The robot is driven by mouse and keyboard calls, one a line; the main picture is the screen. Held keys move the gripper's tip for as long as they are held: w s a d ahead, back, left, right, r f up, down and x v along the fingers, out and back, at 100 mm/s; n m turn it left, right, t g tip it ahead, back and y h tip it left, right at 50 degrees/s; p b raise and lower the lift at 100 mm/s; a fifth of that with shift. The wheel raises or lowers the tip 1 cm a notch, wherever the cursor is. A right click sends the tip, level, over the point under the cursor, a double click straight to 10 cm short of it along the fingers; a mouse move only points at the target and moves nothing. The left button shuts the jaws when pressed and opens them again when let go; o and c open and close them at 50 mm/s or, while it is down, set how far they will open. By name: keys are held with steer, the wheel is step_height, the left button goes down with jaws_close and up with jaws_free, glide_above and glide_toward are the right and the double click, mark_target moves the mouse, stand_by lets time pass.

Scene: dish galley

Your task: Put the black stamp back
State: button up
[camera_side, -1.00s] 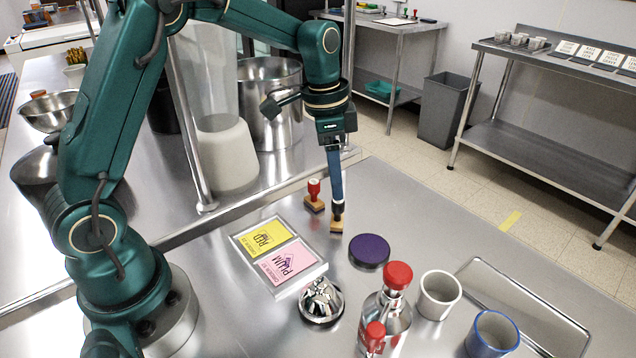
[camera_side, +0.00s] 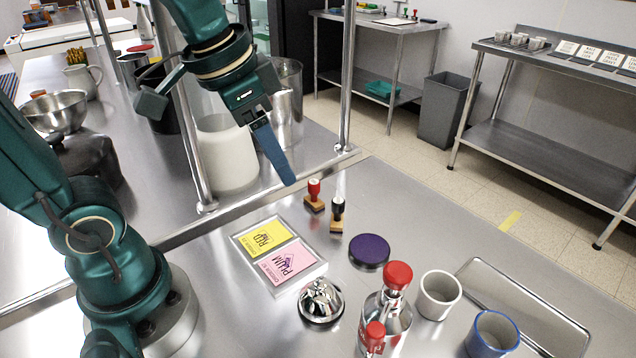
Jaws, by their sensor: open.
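The black stamp (camera_side: 338,214), with a dark handle on a wooden base, stands upright on the steel counter. The red-handled stamp (camera_side: 314,194) stands close to its left. My gripper (camera_side: 288,180) hangs in the air up and to the left of both stamps, tilted, with its tip pointing down to the right. It is open and holds nothing; its two fingers overlap in this view. A tray (camera_side: 316,274) holding a yellow card marked RED and a pink card marked PLUM lies left of and nearer than the stamps. A purple round pad (camera_side: 369,251) lies right of and nearer than the black stamp.
A chrome bell (camera_side: 321,300), a red-capped bottle (camera_side: 385,318), a grey cup (camera_side: 438,295), a blue mug (camera_side: 492,335) and a shallow metal tray (camera_side: 510,300) crowd the front. Steel posts (camera_side: 190,140) rise behind the work area. The counter right of the stamps is clear.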

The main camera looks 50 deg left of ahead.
steer(key=s+f+n+t, duration=0.1)
steer(key=s+f+n, duration=0.1)
steer(key=s, duration=0.4)
steer(key=shift+d+f+t, duration=0.3)
steer(key=shift+f, duration=0.1)
